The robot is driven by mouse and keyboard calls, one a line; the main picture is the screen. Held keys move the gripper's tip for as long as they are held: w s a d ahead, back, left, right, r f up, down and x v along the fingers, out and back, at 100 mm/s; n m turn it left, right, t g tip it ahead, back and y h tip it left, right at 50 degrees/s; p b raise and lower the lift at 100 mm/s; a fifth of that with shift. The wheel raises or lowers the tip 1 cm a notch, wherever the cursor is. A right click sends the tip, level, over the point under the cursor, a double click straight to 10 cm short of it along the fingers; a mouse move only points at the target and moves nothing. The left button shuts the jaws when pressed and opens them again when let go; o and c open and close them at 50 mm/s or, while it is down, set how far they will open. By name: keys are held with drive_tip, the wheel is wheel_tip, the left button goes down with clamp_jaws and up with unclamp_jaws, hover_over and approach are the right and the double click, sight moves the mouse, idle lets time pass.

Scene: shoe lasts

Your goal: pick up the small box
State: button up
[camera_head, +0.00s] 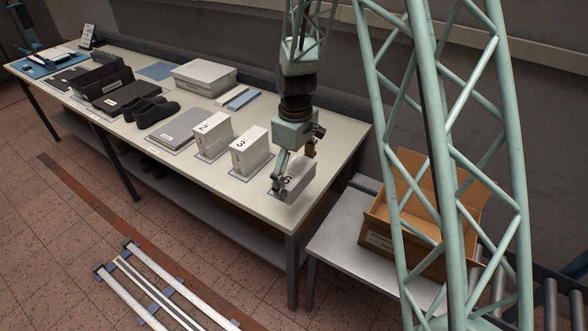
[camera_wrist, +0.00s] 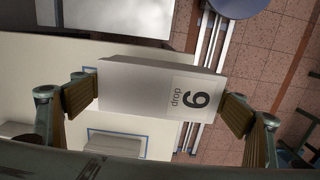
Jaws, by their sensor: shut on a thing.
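The small box (camera_head: 299,181) is pale grey-white with a dark number that reads as 6 in the head view. In the wrist view the box (camera_wrist: 140,90) shows a label with the number and the word "drop". My gripper (camera_head: 291,172) is shut on it, with a finger against each end in the wrist view (camera_wrist: 160,103). The box appears to be held above the right end of the white table (camera_head: 215,173). Part of its near face is covered by a finger in the head view.
Boxes numbered 2 (camera_head: 213,136) and 3 (camera_head: 251,150) stand to the left. An open cardboard box (camera_head: 400,238) sits on a lower grey table (camera_head: 345,245) at right.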

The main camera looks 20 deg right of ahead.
sight(296, 177)
drive_tip(key=shift+s+a+r, duration=0.1)
drive_tip(key=shift+s+a, duration=0.05)
drive_tip(key=shift+s, duration=0.6)
drive_tip(key=shift+s+a+r, duration=0.1)
drive_tip(key=shift+s+a, duration=0.05)
drive_tip(key=shift+s, duration=0.55)
drive_tip(key=shift+r, duration=0.1)
